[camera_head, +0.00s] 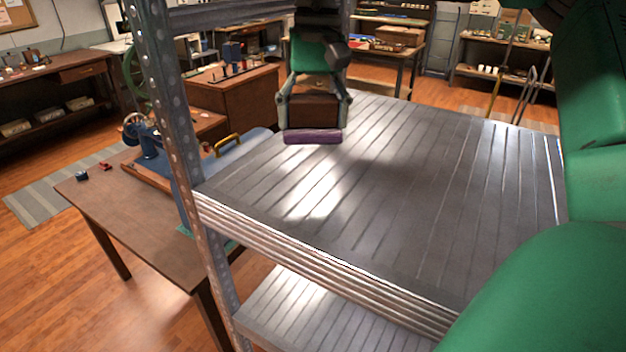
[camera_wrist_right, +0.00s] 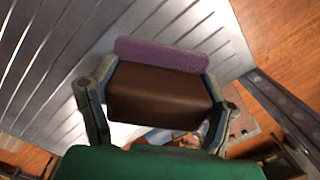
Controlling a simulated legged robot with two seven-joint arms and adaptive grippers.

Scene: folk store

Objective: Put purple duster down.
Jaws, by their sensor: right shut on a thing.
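The purple duster (camera_head: 313,137) has a purple pad on a brown block. My right gripper (camera_head: 313,108) is shut on the brown block, with one finger on each side, and the purple pad faces down. It is at the left back part of the grey metal shelf (camera_head: 400,200). I cannot tell whether the pad touches the shelf surface. In the right wrist view, the purple pad (camera_wrist_right: 160,55) lies beyond the fingers, against the ribbed shelf (camera_wrist_right: 60,60). My left gripper is not in view.
The shelf top is bare and wide to the right of the duster. A perforated metal post (camera_head: 178,140) stands at the shelf's left front corner. A lower shelf (camera_head: 300,310) is below. A brown table (camera_head: 130,210) with a blue machine (camera_head: 148,140) stands left.

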